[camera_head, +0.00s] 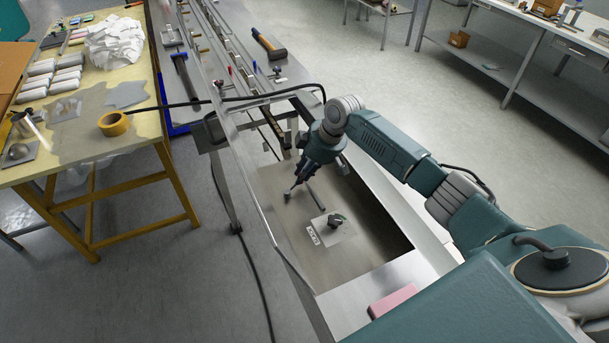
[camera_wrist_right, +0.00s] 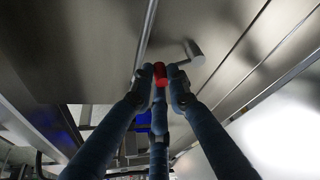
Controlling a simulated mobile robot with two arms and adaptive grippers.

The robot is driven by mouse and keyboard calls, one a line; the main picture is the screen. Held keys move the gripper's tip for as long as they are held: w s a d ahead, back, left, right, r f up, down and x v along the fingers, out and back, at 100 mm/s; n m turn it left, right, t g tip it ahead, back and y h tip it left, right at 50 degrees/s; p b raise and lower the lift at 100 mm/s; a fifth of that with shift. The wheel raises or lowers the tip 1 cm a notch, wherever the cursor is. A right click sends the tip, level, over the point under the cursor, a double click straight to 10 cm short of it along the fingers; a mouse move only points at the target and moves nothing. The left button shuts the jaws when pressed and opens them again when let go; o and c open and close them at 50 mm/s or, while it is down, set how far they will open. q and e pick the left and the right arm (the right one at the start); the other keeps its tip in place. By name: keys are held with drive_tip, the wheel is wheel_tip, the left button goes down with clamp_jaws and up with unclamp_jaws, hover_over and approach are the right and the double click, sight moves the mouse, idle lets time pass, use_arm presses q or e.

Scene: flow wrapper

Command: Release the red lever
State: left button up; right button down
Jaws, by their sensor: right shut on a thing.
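The red lever (camera_wrist_right: 160,72) shows in the right wrist view as a short red piece between my fingertips. My right gripper (camera_wrist_right: 158,78) is closed around it, with fingers touching it from the sides. In the head view my right gripper (camera_head: 303,172) hangs over the steel machine panel, and I cannot make out the red piece there. My left gripper is not in view.
A grey knob on a rod (camera_wrist_right: 194,53) is close beside my fingertips. A rotary switch (camera_head: 336,220) sits on a labelled plate. A hammer (camera_head: 269,44) lies on the machine farther back. A yellow table (camera_head: 145,135) with tape and white packs stands at left.

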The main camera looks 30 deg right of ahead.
drive_tip(key=shift+a, duration=0.25)
drive_tip(key=c, duration=1.7)
unclamp_jaws()
drive_tip(key=shift+r, duration=0.1)
drive_tip(key=shift+c, duration=0.2)
drive_tip(key=shift+w, duration=0.1)
drive_tip(key=shift+d+r, duration=0.2)
drive_tip(key=shift+r, duration=0.15)
drive_tip(key=v, duration=1.1)
drive_tip(key=shift+s, duration=0.2)
